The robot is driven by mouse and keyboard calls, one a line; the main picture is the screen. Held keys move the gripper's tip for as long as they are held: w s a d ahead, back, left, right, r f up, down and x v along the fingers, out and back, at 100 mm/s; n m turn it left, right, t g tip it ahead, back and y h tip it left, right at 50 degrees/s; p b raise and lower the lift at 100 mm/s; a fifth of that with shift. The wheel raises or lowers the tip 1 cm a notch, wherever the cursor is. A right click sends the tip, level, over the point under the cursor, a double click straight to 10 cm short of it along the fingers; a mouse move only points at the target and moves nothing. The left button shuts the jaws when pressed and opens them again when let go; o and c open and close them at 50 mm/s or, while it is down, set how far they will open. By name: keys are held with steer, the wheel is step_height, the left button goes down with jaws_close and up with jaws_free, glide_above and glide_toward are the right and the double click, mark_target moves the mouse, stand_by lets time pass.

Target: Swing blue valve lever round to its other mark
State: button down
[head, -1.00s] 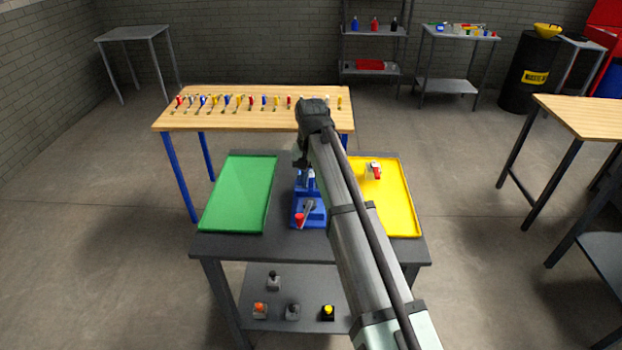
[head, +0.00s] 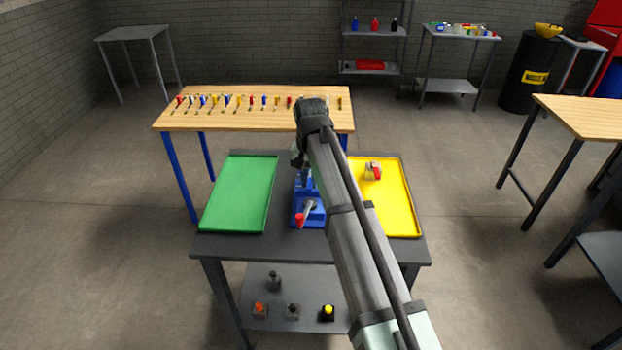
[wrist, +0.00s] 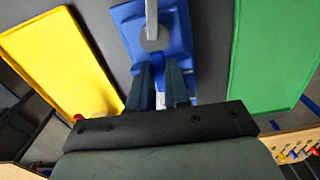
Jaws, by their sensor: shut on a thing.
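A blue valve fixture (head: 309,214) stands on the dark table between two trays. A grey lever with a red tip (head: 299,220) lies on its near part, pointing towards the table's front edge. In the wrist view the fixture (wrist: 180,25) carries this grey lever (wrist: 151,18) over a round pivot. My gripper (wrist: 158,68) is over the fixture's far part. Its fingers are close together, shut on a narrow part that I take for the blue valve lever, mostly hidden by the fingers. In the head view a blue piece (head: 305,182) shows just below my gripper. The marks cannot be made out.
A green tray (head: 207,222) lies left of the fixture and a yellow tray (head: 405,205) right of it. A wooden bench (head: 215,118) with several small coloured pieces stands behind.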

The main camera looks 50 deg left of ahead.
steer(key=a+m, duration=0.1)
steer(key=m, duration=0.1)
steer(key=s+a+m, duration=0.1)
steer(key=m, duration=0.1)
steer(key=shift+s+a+m, duration=0.15)
steer(key=shift+a+m, duration=0.05)
steer(key=shift+m, duration=0.2)
steer(key=w+a+m, duration=0.1)
steer(key=a+m, duration=0.5)
steer(key=m, duration=0.6)
steer(key=shift+w, duration=0.25)
steer(key=shift+m, duration=0.3)
steer(key=c, duration=1.1)
jaws_free()
steer(key=shift+o, duration=0.2)
step_height(320, 180, up, 14)
steer(key=shift+w+f, duration=0.1)
